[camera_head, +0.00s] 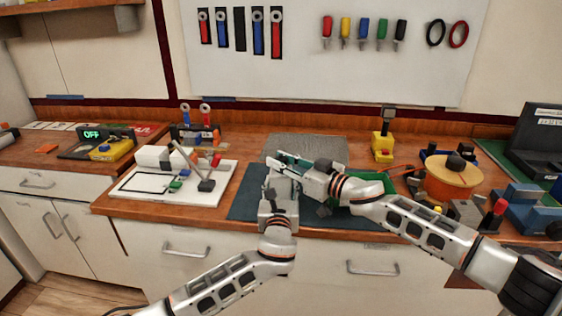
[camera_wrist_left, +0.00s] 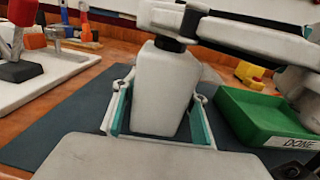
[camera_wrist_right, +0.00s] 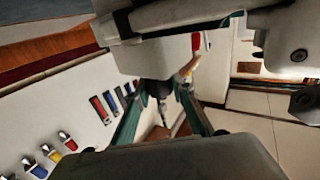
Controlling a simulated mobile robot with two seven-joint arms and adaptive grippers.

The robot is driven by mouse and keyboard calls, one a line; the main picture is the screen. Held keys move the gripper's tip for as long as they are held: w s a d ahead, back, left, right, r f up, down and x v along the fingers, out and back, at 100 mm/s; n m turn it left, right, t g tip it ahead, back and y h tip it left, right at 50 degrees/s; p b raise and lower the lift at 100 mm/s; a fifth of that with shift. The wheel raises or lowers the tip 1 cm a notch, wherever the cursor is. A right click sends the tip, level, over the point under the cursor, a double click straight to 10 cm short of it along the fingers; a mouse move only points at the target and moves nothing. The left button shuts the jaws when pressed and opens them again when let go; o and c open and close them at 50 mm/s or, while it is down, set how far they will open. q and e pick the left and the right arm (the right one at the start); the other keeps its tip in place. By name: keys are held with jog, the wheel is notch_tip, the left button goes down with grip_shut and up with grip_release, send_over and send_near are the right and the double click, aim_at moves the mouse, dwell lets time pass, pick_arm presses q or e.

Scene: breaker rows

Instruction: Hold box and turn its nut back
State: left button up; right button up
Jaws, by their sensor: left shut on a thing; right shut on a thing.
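The pale grey box (camera_wrist_left: 165,85) stands upright on the dark mat in the left wrist view. My left gripper (camera_wrist_left: 160,108) is shut on it, one teal finger on each side. A dark nut (camera_wrist_left: 172,44) sits on top of the box, partly covered by my right gripper. In the head view my right gripper (camera_head: 287,161) reaches in from the right, level above my left gripper, and hides most of the box. The right wrist view shows a dark piece (camera_wrist_right: 156,88) between its teal fingers, apparently the nut. The exact contact is hard to see.
A green tray (camera_wrist_left: 262,118) labelled DONE lies right of the box. A white board (camera_head: 136,184) with small parts is on the left. A yellow stand (camera_head: 382,147) and an orange round fixture (camera_head: 450,180) are on the right. The dark mat (camera_head: 245,205) has bare space.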

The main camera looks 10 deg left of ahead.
jog(key=shift+w+g, duration=0.1)
jog(key=shift+g, duration=0.2)
jog(key=shift+f+n+g+y, duration=0.1)
jog(key=shift+n+g+y, duration=1)
jog(key=shift+n+g, duration=0.7)
jog(key=shift+w+g, duration=0.1)
jog(key=shift+g, duration=0.5)
jog(key=shift+n+g, duration=0.5)
jog(key=o, duration=1.1)
jog(key=shift+s, duration=0.2)
jog(key=shift+d, duration=0.15)
jog(key=d, duration=0.4)
jog(key=s+d, duration=0.1)
jog(key=d, duration=0.2)
jog(key=s+d, duration=0.1)
jog(key=d, duration=0.3)
jog(key=shift+d, duration=0.3)
